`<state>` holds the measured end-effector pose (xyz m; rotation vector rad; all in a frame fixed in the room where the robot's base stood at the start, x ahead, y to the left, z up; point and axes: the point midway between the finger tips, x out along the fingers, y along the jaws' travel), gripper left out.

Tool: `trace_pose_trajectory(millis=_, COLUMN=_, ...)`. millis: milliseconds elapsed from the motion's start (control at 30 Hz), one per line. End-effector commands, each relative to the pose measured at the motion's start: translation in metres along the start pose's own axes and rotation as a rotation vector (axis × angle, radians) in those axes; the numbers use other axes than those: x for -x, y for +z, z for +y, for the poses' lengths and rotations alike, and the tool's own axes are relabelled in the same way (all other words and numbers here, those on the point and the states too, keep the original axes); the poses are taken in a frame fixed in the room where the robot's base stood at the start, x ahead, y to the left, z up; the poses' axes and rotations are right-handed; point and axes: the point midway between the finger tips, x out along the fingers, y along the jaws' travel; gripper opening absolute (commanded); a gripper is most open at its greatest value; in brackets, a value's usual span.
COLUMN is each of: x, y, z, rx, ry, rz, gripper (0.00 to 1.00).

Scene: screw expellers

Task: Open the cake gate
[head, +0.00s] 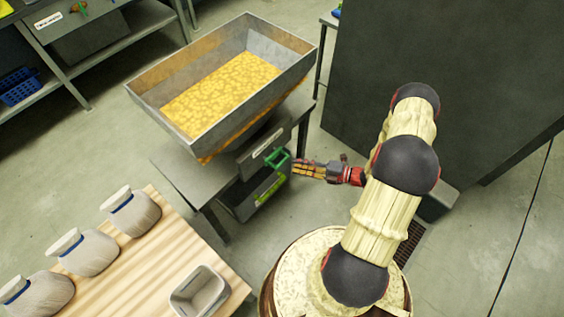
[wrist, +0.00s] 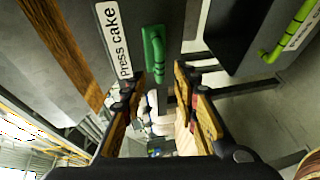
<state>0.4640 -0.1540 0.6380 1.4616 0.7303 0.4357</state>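The cake gate's green handle (wrist: 154,52) is on a grey panel beside a white "Press cake" label (wrist: 118,40) in the wrist view. In the head view the green handle (head: 278,159) sits on the front of the machine under the hopper. My gripper (head: 296,168) is just to the right of that handle, pointing toward it. In the wrist view my gripper (wrist: 158,86) has its two fingers apart, with nothing between them. The handle shows just beyond the fingertips, apart from them as far as I can tell.
A metal hopper (head: 190,128) of yellow material stands above the handle. A second, brighter green handle (wrist: 287,40) is at the right in the wrist view. A wooden table (head: 150,262) holds sacks (head: 132,212) and a grey bin (head: 199,291). A dark cabinet (head: 440,70) stands at right.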

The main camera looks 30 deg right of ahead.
Motion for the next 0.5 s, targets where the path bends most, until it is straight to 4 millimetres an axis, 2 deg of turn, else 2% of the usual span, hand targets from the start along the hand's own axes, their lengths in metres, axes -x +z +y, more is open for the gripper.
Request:
trace_pose_trajectory(millis=167, x=-0.011, y=-0.001, z=-0.001, rx=-0.033, ry=0.000, rz=0.005, gripper=0.30)
trace_pose_trajectory(millis=500, x=-0.061, y=-0.001, z=-0.001, rx=-0.029, ry=-0.001, rz=0.006, gripper=0.30)
